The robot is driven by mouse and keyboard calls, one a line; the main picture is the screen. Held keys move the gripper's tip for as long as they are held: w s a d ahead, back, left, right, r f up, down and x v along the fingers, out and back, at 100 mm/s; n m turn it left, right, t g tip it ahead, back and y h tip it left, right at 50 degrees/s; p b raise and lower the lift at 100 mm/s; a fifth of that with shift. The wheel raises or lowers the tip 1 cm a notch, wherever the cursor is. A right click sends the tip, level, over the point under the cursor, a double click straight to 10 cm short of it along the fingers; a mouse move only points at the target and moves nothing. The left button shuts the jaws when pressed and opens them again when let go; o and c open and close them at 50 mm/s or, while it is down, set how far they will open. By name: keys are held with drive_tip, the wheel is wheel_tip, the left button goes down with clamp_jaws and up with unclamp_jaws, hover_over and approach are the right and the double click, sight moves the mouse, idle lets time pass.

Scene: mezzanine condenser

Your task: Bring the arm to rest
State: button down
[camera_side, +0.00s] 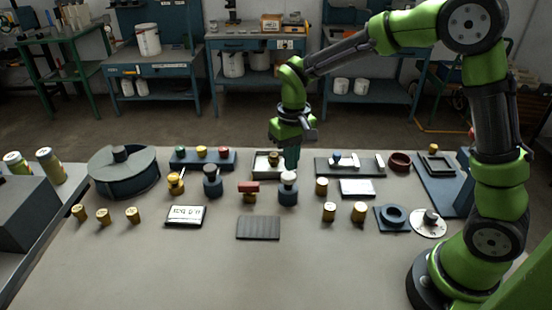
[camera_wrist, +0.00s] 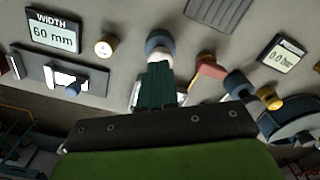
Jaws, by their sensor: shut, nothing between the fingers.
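My gripper (camera_side: 291,158) hangs from my green arm over the back middle of the grey table (camera_side: 300,265). Its dark green fingers are together and hold nothing. They point down close above or behind a dark knob with a white top (camera_side: 288,188). I cannot tell from the side view whether they touch it. In the wrist view the shut fingers (camera_wrist: 158,80) show in the middle, with the dark round knob (camera_wrist: 159,42) just beyond their tips.
Close around are a red-handled valve (camera_side: 248,190), a dark knob (camera_side: 212,182), a framed tray (camera_side: 262,166) and a slide fixture (camera_side: 348,165). A round drum (camera_side: 123,170) stands left. A ribbed dark pad (camera_side: 258,228) lies in front. The table's front area is clear.

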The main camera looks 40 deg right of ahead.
drive_tip(key=s+r+t+y, duration=0.1)
drive_tip(key=s+r+t, duration=0.2)
drive_tip(key=s+r, duration=0.3)
drive_tip(key=s+d+r+m+t, duration=0.1)
drive_tip(key=s+r+t, duration=0.3)
drive_tip(key=s+r, duration=0.3)
drive_tip(key=s, duration=0.4)
drive_tip(key=shift+s+y, duration=0.15)
drive_tip(key=shift+y, duration=0.25)
drive_tip(key=shift+d, duration=0.1)
drive_tip(key=w+f+g+h, duration=0.1)
drive_tip(key=w+f+g, duration=0.3)
drive_tip(key=w, duration=0.5)
drive_tip(key=w+f+g+h, duration=0.1)
drive_tip(key=w+f+g, duration=0.3)
drive_tip(key=w, duration=0.5)
drive_tip(key=shift+n+t, duration=0.4)
drive_tip(key=shift+t, duration=0.1)
drive_tip(key=shift+a+f, duration=0.15)
drive_tip(key=shift+f, duration=0.9)
drive_tip(key=shift+a+f, duration=0.2)
drive_tip(key=shift+f, duration=0.8)
drive_tip(key=shift+a+f, duration=0.15)
drive_tip(key=shift+f, duration=0.9)
drive_tip(key=shift+f, duration=0.4)
